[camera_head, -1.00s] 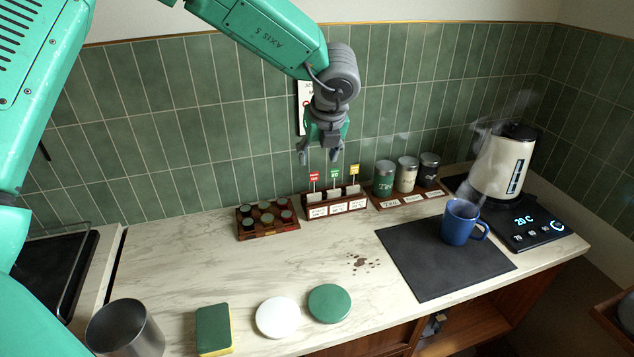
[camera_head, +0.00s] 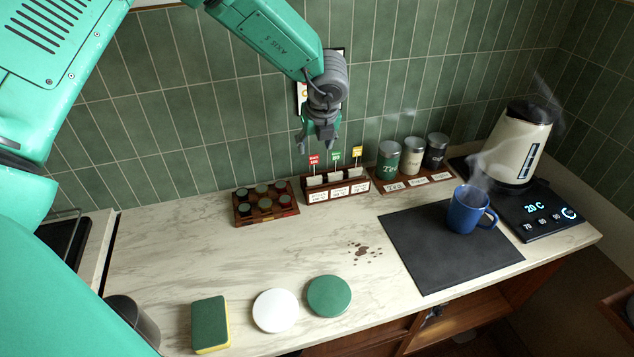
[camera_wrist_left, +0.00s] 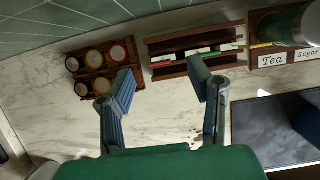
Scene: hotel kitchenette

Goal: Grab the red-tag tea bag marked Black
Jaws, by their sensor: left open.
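The tea bag box (camera_head: 337,190) is a dark wooden holder with white labels in front, against the tiled wall. Three tags stand up from it: red (camera_head: 314,159), green and yellow. The red tag is at the left; its lettering is too small to read. My left gripper (camera_head: 318,150) is open and empty, pointing down just above the tags. In the left wrist view its two fingers (camera_wrist_left: 160,85) are spread, with the box (camera_wrist_left: 165,71) beyond the right finger. I cannot tell the depth gap to the red tag. My right gripper is not in view.
A rack of small capsules (camera_head: 265,205) stands left of the box. Tea and sugar canisters (camera_head: 389,161) stand to its right. A blue mug (camera_head: 466,212) is on a black mat (camera_head: 430,262), near a steaming kettle (camera_head: 520,145). The counter in front of the box is mostly clear.

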